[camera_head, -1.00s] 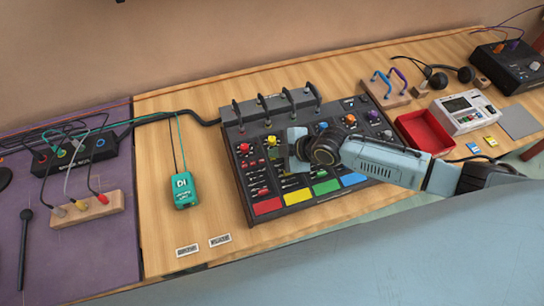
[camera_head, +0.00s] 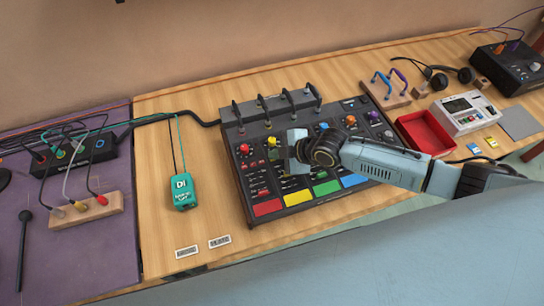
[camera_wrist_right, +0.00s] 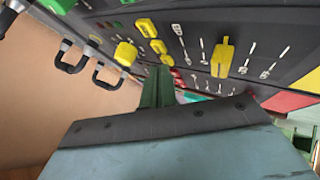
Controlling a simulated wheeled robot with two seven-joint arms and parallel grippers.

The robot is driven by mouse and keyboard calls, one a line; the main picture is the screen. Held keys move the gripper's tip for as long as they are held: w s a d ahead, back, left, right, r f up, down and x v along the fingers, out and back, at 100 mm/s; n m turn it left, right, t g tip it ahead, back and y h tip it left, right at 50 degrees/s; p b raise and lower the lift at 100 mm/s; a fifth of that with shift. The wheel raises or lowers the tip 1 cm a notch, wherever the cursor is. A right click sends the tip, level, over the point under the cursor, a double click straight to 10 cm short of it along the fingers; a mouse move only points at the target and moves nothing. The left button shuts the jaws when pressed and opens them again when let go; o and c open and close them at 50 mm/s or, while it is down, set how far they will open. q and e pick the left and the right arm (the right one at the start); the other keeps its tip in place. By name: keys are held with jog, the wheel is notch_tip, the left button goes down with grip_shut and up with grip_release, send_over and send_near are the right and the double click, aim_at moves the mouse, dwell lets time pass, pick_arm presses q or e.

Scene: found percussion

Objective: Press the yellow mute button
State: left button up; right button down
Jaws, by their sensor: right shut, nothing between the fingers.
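The mixer (camera_head: 235,160) stands on the wooden table with coloured channels. Its yellow knob (camera_head: 271,141) shows left of my right gripper (camera_head: 290,163). In the right wrist view, two small yellow buttons (camera_wrist_right: 158,46) sit beside the yellow knob (camera_wrist_right: 126,52); I cannot read which is the mute button. The yellow fader (camera_wrist_right: 222,56) is to their right. My right gripper (camera_wrist_right: 165,70) is shut and empty, its tip close to the yellow buttons. I cannot tell whether it touches the panel. My left gripper is not in view.
A teal DI box (camera_head: 183,192) lies left of the mixer, and a red tray (camera_head: 425,133) lies right of it. Four coloured pads, including a yellow pad (camera_head: 297,196), line the mixer's front edge.

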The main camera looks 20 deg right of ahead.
aim_at(277, 161)
jog(key=shift+r+p, duration=0.35)
jog(key=shift+r, duration=0.15)
notch_tip(277, 161, up, 6)
jog(key=p, duration=0.5)
dwell(1.1)
